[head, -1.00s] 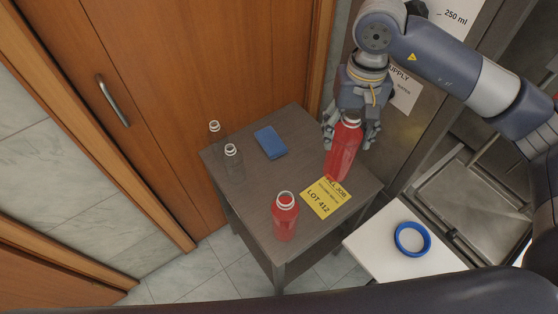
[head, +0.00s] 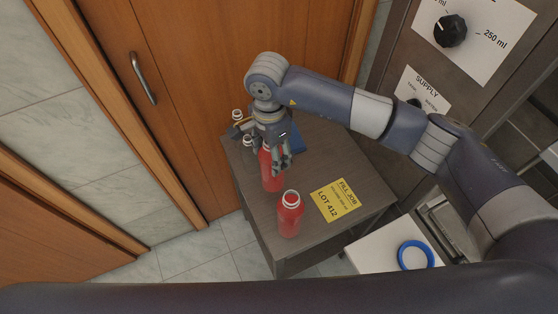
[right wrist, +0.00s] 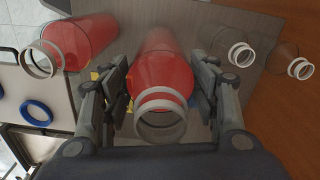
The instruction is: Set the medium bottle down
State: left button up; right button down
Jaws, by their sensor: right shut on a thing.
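My right gripper (head: 277,158) is shut on a red-filled bottle (head: 268,180), the medium bottle by the task. The bottle is upright over the left part of the dark table; I cannot tell whether its base touches the top. In the right wrist view the bottle (right wrist: 163,62) sits between the two fingers, its pale open neck towards the camera. A second red-filled bottle (head: 289,217) stands at the table's near edge and also shows in the right wrist view (right wrist: 85,42). My left gripper is not in view.
Two clear empty bottles (head: 237,116) (right wrist: 284,58) stand at the table's left, close to the gripper. A blue item (head: 297,139) lies behind it. A yellow job card (head: 338,201) lies on the table (head: 350,165). A blue ring (head: 415,256) lies on the white surface at right.

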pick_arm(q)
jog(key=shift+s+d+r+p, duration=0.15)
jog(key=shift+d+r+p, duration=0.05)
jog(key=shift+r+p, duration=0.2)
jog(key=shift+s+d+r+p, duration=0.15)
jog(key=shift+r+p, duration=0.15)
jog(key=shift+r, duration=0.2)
pick_arm(e)
notch_tip(320, 180, down, 5)
jog(key=shift+a+f, duration=0.1)
jog(key=shift+f, duration=0.15)
jog(key=c, duration=0.6)
grip_release()
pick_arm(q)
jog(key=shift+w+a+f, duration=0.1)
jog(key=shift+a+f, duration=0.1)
